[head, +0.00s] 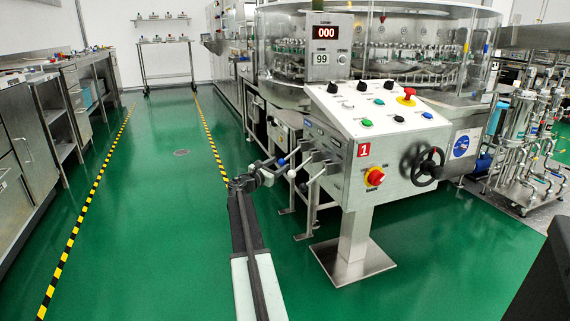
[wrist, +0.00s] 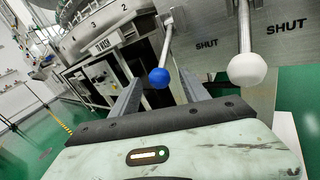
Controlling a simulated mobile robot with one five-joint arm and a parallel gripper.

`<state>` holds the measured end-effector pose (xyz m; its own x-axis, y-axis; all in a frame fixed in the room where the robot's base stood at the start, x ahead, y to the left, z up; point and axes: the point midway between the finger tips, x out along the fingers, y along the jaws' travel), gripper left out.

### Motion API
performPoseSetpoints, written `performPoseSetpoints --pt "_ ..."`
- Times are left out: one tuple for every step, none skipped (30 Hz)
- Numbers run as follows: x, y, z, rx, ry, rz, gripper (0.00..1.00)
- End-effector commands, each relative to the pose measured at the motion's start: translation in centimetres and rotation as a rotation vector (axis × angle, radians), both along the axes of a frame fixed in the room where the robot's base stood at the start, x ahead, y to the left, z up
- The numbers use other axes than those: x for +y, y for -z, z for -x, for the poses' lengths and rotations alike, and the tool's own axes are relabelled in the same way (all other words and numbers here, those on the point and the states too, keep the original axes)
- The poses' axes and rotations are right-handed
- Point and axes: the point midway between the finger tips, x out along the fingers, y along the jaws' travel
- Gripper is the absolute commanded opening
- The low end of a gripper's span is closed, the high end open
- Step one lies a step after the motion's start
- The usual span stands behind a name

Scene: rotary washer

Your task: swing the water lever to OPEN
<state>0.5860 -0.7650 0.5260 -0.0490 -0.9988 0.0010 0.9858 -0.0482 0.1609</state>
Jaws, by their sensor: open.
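A lever with a blue ball knob (wrist: 159,77) hangs from the side of the control console, between the two fingers of my gripper (wrist: 160,86) in the wrist view. The fingers are open, one on each side of the knob, with visible gaps; I cannot tell the exact depth. A second lever with a white ball knob (wrist: 247,69) hangs to the right, outside the fingers. SHUT labels show beside the levers. In the head view the blue knob (head: 281,162) is just beyond my gripper (head: 266,171), and the white knob (head: 291,174) is nearby. Which lever is water is not readable.
The console (head: 375,125) stands on a pedestal, with buttons, a red rotary switch (head: 374,177) and a black handwheel (head: 423,166). The rotary washer (head: 390,50) is behind it. Benches (head: 60,110) line the left, and green floor between is clear.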

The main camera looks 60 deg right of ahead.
Motion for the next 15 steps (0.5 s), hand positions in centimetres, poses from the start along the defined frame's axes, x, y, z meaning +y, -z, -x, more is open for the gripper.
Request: performPoseSetpoints --pt "-1.1 0.0 -0.1 -0.001 0.001 0.000 0.53" --pt "-1.7 0.0 -0.1 -0.001 0.001 0.000 0.53" --pt "-2.5 0.0 -0.1 -0.001 0.001 0.000 0.53" --pt "-3.1 0.0 0.0 -0.001 0.001 0.000 0.53" --pt "-3.7 0.0 0.0 -0.001 0.001 0.000 0.53" --pt "-4.3 0.0 0.0 -0.001 0.001 -0.001 0.53" --pt "-4.8 0.0 0.0 -0.001 0.000 -0.001 0.53" --pt "-5.1 0.0 0.0 -0.001 -0.001 -0.001 0.53" --pt "-5.4 0.0 0.1 -0.002 -0.001 -0.001 0.53" --pt "-5.6 0.0 0.1 -0.002 -0.001 -0.001 0.53" --pt "-5.7 0.0 0.1 -0.002 -0.001 -0.001 0.53" --pt "-5.7 0.0 0.1 -0.002 -0.001 -0.001 0.53" --pt "-5.6 0.0 0.2 -0.002 -0.001 -0.001 0.53" --pt "-5.6 0.0 0.2 -0.002 -0.001 -0.001 0.53" --pt "-5.6 0.0 0.2 -0.002 -0.002 -0.001 0.53"
